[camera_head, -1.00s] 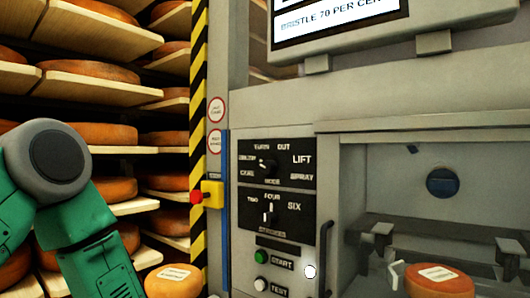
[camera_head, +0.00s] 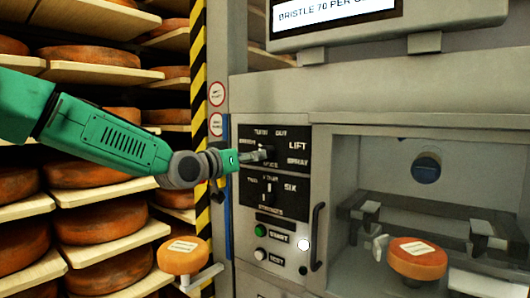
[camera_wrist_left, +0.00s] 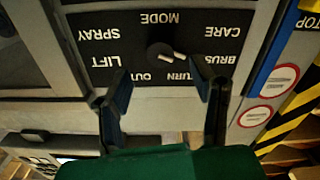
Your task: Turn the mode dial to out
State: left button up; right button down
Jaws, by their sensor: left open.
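The mode dial (camera_head: 269,151) is a small black knob on the upper black panel of the machine, partly hidden by my left gripper in the head view. In the left wrist view the dial (camera_wrist_left: 158,54) appears upside down, with its pale pointer mark toward the BRUSH label. The OUT label (camera_wrist_left: 140,77) is below the dial in that view. My left gripper (camera_head: 258,154) is open in front of the dial. In the wrist view its two fingers (camera_wrist_left: 168,82) are spread wide, short of the knob, with nothing between them. My right gripper is not in view.
A second dial (camera_head: 268,190) sits just below, above the green START button (camera_head: 260,231) and the TEST button (camera_head: 260,256). A vertical door handle (camera_head: 317,237) stands to the right. Shelves of cheese wheels (camera_head: 90,172) fill the left side.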

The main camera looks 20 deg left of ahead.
aim_at(267, 152)
pick_arm(q)
jog(key=x, duration=0.3)
jog(key=p+x, duration=0.1)
jog(key=x, duration=0.2)
jog(key=shift+w+a, duration=0.1)
jog(key=shift+w, duration=0.35)
jog(key=shift+d, duration=0.2)
jog(key=c, duration=1.1)
